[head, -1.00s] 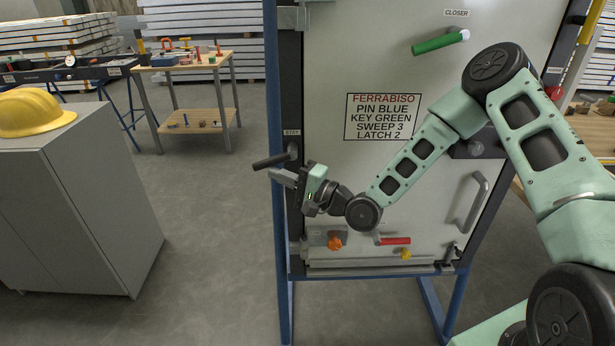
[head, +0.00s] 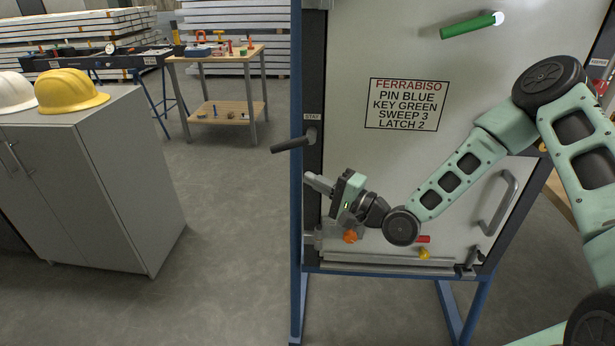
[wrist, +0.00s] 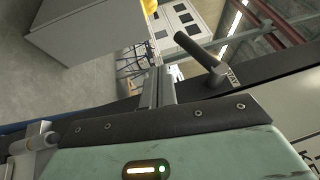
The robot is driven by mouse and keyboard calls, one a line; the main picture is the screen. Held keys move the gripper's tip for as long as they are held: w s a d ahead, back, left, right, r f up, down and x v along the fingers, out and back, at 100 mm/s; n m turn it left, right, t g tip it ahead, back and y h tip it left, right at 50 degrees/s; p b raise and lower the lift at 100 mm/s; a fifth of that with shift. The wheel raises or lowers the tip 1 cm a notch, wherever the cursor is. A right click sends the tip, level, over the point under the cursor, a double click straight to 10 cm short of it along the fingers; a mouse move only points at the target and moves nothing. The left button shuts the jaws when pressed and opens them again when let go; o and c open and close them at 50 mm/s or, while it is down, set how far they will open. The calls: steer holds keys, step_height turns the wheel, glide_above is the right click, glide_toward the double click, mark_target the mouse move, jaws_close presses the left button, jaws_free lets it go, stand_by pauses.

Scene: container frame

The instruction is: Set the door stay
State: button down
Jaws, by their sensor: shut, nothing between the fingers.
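The door stay is a dark lever (head: 293,144) on the left edge of the door frame, under a small STAY label (head: 312,117). It sticks out to the left and tilts slightly down at its free end. In the wrist view the stay lever (wrist: 198,50) shows at upper right, with its label beside its base. My gripper (head: 309,178) is shut and empty, a little below the lever and apart from it. Its fingers also show in the wrist view (wrist: 156,88), pointing up beside the lever. The pale door panel (head: 385,60) stands behind my arm.
A sign (head: 406,104) is fixed on the door. A green handle (head: 468,26) is above it, a grey pull handle (head: 498,203) at right, and an orange knob (head: 350,236) below. A grey cabinet (head: 110,180) with hard hats stands left; floor between is clear.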

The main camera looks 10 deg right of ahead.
steer(key=v, duration=0.6)
steer(key=shift+b, duration=0.3)
steer(key=shift+s+d+r, duration=0.15)
steer(key=s+a+n+g+h+p, duration=0.4)
steer(key=s+a+n+g+h, duration=0.3)
steer(key=n+g, duration=0.3)
steer(key=s+r+n+g+h+p, duration=0.2)
steer(key=s+r, duration=0.5)
steer(key=s, duration=0.4)
steer(key=s+d+r+n+g+h+p, duration=0.1)
steer(key=s+r+n+h, duration=0.3)
steer(key=s+r, duration=0.4)
steer(key=s+n, duration=0.1)
steer(key=s, duration=0.1)
steer(key=shift+s+d+g+p, duration=0.35)
steer(key=shift+s+g+p, duration=0.05)
